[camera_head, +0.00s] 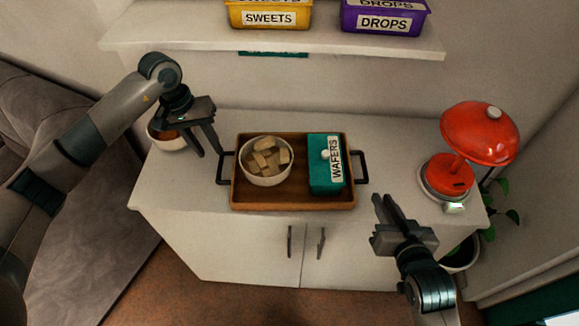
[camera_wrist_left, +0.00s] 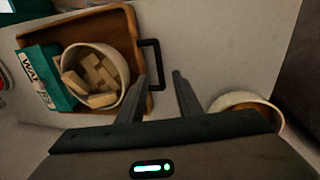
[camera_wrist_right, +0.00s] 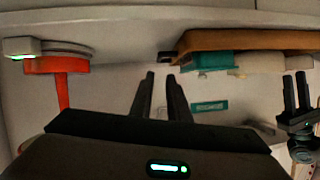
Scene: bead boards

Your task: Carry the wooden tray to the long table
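The wooden tray (camera_head: 293,198) lies flat on the white cabinet, with a dark handle at each end. It holds a white bowl (camera_head: 268,180) of pale blocks and a teal WAFERS box (camera_head: 325,178). I see no long table.
A bowl with brown contents (camera_head: 166,140) stands left of the tray, close to my left gripper. A red lamp (camera_head: 478,135) stands at the cabinet's right. A shelf (camera_head: 200,38) above carries a yellow SWEETS bin (camera_head: 268,16) and a purple DROPS bin (camera_head: 384,20). A sofa (camera_head: 90,220) is at left.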

